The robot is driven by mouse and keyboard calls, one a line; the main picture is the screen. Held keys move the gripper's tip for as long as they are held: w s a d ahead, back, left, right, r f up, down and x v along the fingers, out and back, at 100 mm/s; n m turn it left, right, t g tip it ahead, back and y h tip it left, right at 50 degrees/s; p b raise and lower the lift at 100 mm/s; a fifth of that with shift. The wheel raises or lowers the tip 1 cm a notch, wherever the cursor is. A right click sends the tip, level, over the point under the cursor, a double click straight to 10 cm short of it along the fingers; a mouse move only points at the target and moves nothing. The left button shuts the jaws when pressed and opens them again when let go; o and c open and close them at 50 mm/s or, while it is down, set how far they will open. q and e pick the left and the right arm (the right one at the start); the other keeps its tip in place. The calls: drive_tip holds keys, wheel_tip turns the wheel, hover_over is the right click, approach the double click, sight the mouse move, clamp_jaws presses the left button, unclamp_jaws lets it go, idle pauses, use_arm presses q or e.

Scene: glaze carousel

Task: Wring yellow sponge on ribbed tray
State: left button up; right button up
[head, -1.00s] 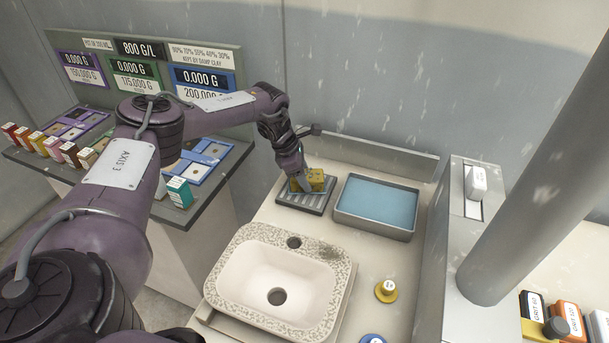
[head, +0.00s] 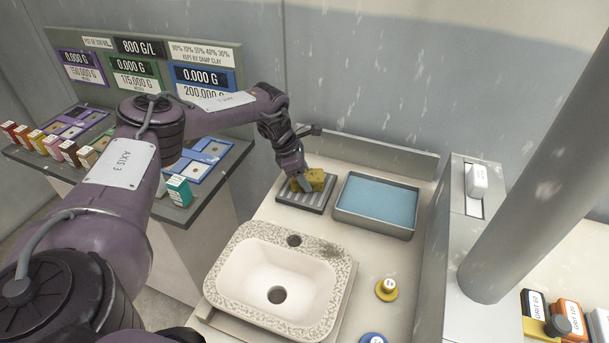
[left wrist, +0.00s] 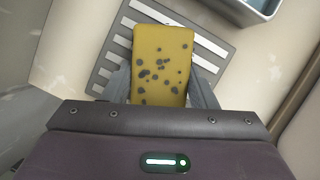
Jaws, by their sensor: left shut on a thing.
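The yellow sponge (head: 316,179) with dark spots is at the ribbed tray (head: 317,205), a grey tray with light bars behind the sink. My left gripper (head: 303,184) is shut on the sponge, over the tray. In the left wrist view the sponge (left wrist: 161,66) sits between the two fingers (left wrist: 160,88), with the tray (left wrist: 212,48) behind it. I cannot tell whether the sponge touches the bars. My right gripper is not in view.
A metal basin of blue water (head: 378,201) stands right of the tray. A speckled sink (head: 234,279) is in front. A yellow knob (head: 386,289) and blue knob (head: 373,339) sit on the counter. A thick grey post (head: 525,190) rises at right.

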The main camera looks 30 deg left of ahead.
use_arm(q)
drive_tip(key=shift+r+p, duration=0.7)
wheel_tip(320, 180, up, 6)
drive_tip(key=p, duration=0.4)
drive_tip(key=shift+f+p, duration=0.15)
drive_tip(key=shift+p, duration=0.25)
